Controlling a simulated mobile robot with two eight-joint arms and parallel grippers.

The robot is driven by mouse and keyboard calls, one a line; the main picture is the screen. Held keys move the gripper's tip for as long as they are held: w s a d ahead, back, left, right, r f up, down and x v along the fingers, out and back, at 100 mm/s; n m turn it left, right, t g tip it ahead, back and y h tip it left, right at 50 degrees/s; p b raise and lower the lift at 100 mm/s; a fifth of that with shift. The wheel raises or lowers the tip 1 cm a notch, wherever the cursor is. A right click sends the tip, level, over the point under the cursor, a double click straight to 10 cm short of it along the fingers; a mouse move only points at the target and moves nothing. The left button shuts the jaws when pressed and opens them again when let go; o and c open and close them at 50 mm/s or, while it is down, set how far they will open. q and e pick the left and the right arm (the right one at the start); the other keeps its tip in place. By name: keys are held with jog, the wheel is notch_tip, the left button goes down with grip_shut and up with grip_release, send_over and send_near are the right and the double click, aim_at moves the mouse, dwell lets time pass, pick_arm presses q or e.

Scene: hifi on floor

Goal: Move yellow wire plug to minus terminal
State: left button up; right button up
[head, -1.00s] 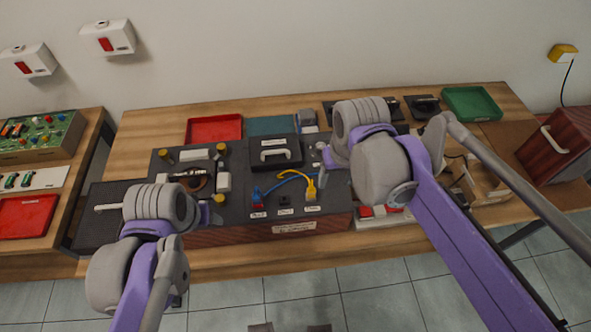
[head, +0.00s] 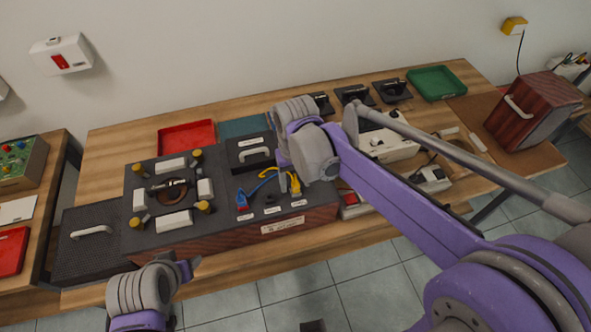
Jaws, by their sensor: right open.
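The yellow wire plug (head: 295,187) stands upright on the right of the hifi's dark top panel (head: 225,180), with its yellow wire arching left. White labels sit in front, too small to read, so I cannot tell which position is minus. My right gripper (head: 282,160) is open, just above and behind the yellow plug; its wrist hides part of the fingers. My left gripper (head: 188,268) is low in front of the hifi, its jaws unclear.
A black box with a handle (head: 250,153) stands behind the wires. Yellow knobs and white blocks surround a round opening (head: 171,190) on the left. A red tray (head: 186,137) and a green tray (head: 436,82) lie farther back. A wooden speaker (head: 533,110) stands far right.

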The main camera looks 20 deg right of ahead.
aim_at(296, 183)
pick_arm(q)
jog(key=shift+f, duration=0.1)
pick_arm(e)
jog(key=shift+f, duration=0.75)
grip_shut()
jog(key=c, duration=0.7)
grip_release()
grip_shut()
pick_arm(q)
jog(key=shift+w+r, duration=0.15)
jog(key=shift+r, duration=0.3)
pick_arm(e)
jog(key=shift+r, duration=0.6)
dwell(0.4)
jog(key=shift+r+p, duration=1.05)
jog(key=shift+r, duration=0.65)
pick_arm(q)
jog(key=shift+w+r, duration=0.3)
jog(key=shift+r, duration=0.3)
jog(key=shift+w+r, duration=0.25)
jog(key=shift+r, duration=0.3)
